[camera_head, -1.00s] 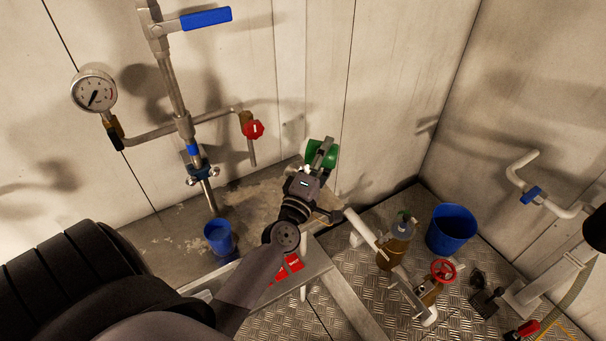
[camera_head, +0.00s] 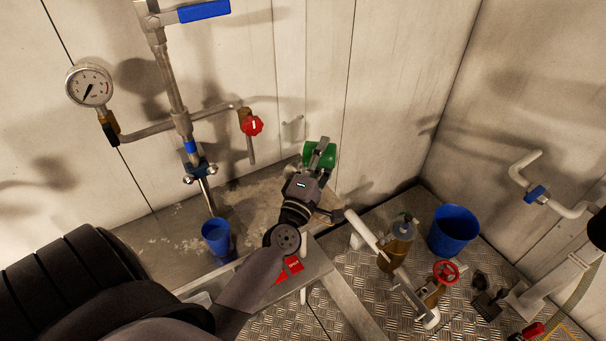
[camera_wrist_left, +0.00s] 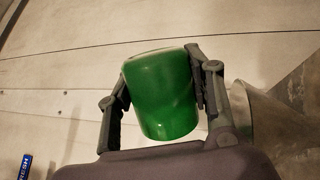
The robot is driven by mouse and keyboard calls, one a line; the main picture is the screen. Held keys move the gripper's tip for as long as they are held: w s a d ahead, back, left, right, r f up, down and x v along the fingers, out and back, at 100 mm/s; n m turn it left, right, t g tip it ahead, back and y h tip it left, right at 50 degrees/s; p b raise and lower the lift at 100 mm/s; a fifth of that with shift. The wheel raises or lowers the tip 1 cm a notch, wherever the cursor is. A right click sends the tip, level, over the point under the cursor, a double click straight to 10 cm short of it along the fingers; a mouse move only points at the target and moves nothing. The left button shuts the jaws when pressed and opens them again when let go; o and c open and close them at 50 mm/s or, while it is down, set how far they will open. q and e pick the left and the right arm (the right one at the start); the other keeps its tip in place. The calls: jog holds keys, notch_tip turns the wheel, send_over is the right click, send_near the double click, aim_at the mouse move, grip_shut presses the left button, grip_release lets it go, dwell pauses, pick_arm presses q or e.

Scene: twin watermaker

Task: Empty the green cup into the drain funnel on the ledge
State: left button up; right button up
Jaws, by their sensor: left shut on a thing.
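My left gripper (camera_head: 318,160) is shut on the green cup (camera_head: 328,152), above the ledge (camera_head: 262,205) near the back wall. In the left wrist view the green cup (camera_wrist_left: 162,95) sits between the two fingers and leans to one side. I cannot see into it, so its contents are hidden. A grey metal cone-like surface (camera_wrist_left: 262,118), probably the drain funnel, shows right of the cup in the left wrist view. In the head view my gripper and wrist hide most of that spot. My right gripper is not in view.
A blue cup (camera_head: 216,236) stands on the ledge under the vertical pipe. A pressure gauge (camera_head: 89,85) and a red-handled tap (camera_head: 251,125) are on the pipework at left. A blue bucket (camera_head: 453,231) and a red valve wheel (camera_head: 445,272) are at right.

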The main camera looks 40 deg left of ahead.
pick_arm(q)
jog(key=shift+a+n, duration=0.1)
jog(key=shift+n, duration=0.4)
dwell(0.8)
